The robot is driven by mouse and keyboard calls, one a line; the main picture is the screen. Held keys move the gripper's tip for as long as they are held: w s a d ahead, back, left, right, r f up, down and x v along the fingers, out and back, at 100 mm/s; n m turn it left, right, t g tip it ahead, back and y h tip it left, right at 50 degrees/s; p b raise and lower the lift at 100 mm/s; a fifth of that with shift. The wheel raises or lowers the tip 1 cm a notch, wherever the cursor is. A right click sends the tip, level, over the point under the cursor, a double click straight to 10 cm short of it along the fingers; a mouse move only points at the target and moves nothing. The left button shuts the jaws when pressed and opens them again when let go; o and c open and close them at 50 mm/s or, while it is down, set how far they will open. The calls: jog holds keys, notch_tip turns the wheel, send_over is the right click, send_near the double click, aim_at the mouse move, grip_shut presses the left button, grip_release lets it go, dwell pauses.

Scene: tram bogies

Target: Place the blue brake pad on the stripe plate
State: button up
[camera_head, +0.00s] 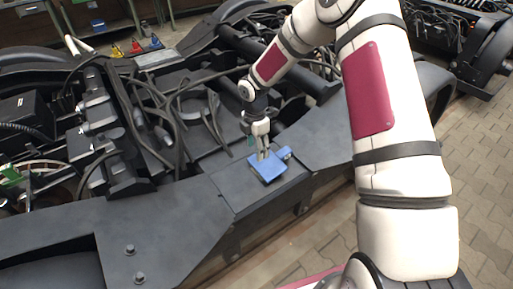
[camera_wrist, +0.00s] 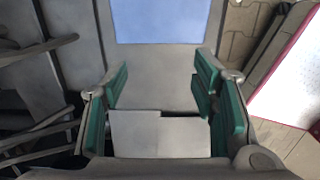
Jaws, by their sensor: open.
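The blue brake pad (camera_head: 268,171) lies flat on the dark grey bogie beam, with a small blue lug at its right corner. In the wrist view the blue pad (camera_wrist: 160,20) is at the top edge, beyond my fingertips and partly cut off. My gripper (camera_head: 263,157) points down at the pad's far edge in the head view; whether it touches is unclear. In the wrist view my gripper (camera_wrist: 160,92) is open, its green finger pads apart with no blue between them. I cannot clearly identify the stripe plate; a pale grey plate (camera_head: 156,58) lies at the back.
The bogie beam (camera_head: 175,230) runs across the front, with cables and dark machinery (camera_head: 190,115) behind it. Small red, yellow and blue items (camera_head: 136,46) stand at the back left. Paved floor (camera_head: 480,180) is open at right.

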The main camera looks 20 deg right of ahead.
notch_tip(320, 180, up, 12)
jog(key=p, duration=0.2)
jog(key=shift+a, duration=0.15)
jog(key=s+d+r+m+h, duration=0.25)
jog(key=s+r+m, duration=0.85)
jog(key=s+r, duration=0.95)
jog(key=s+a+r+m+t+y, duration=0.1)
jog(key=s+m+y, duration=0.2)
jog(key=s+m, duration=0.7)
jog(key=s, duration=1.1)
jog(key=shift+s+a+m, duration=0.15)
jog(key=shift+a+m, duration=0.1)
jog(key=shift+m, duration=0.15)
jog(key=shift+r, duration=0.1)
